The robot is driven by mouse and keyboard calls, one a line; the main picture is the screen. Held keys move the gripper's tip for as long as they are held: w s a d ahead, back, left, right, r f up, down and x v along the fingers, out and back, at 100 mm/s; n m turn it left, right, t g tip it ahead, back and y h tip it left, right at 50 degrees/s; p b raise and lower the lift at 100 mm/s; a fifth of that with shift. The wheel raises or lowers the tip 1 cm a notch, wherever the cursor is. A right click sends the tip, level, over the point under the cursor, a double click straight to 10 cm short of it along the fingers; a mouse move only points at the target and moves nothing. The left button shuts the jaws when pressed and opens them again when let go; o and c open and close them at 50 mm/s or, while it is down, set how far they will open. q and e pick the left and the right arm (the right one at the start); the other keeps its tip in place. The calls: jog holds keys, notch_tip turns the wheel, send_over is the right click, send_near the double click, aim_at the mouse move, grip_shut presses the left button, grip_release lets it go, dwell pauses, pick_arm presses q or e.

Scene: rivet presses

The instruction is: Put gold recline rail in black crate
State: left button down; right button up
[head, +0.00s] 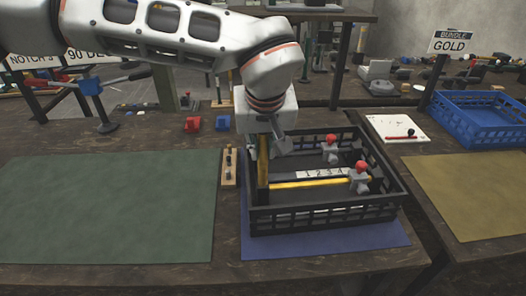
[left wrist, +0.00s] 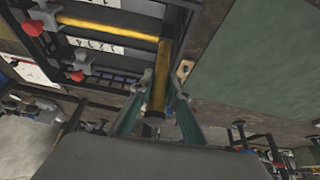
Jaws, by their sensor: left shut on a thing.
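My left gripper (head: 266,150) is shut on a gold recline rail (head: 263,178), held nearly upright at the left side of the black crate (head: 325,207). In the left wrist view the rail (left wrist: 158,84) runs between the two fingers, with a dark cap at its near end. The rail's lower end overlaps the crate's left wall in the head view; I cannot tell whether it touches. Inside the crate lies another gold rail (head: 310,184) with a grey, red-knobbed fitting (head: 359,178) at its right end. My right gripper is not in view.
The crate stands on a blue mat (head: 340,248). A green mat (head: 110,205) lies clear to the left. A small wooden block with pegs (head: 229,168) stands just left of the crate. To the right are a white tray (head: 398,128), a blue crate (head: 480,135) and a GOLD sign (head: 450,45).

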pick_arm(q)
jog(key=shift+f, duration=0.4)
jog(key=c, duration=1.9)
grip_release()
jog(key=shift+f, duration=0.1)
jog(key=shift+s+r, duration=0.15)
jog(key=shift+r, duration=0.4)
jog(key=shift+p+v, duration=0.65)
jog(key=shift+v, duration=4.95)
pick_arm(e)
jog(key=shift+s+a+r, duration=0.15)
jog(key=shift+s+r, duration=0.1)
pick_arm(q)
jog(key=shift+s, duration=0.1)
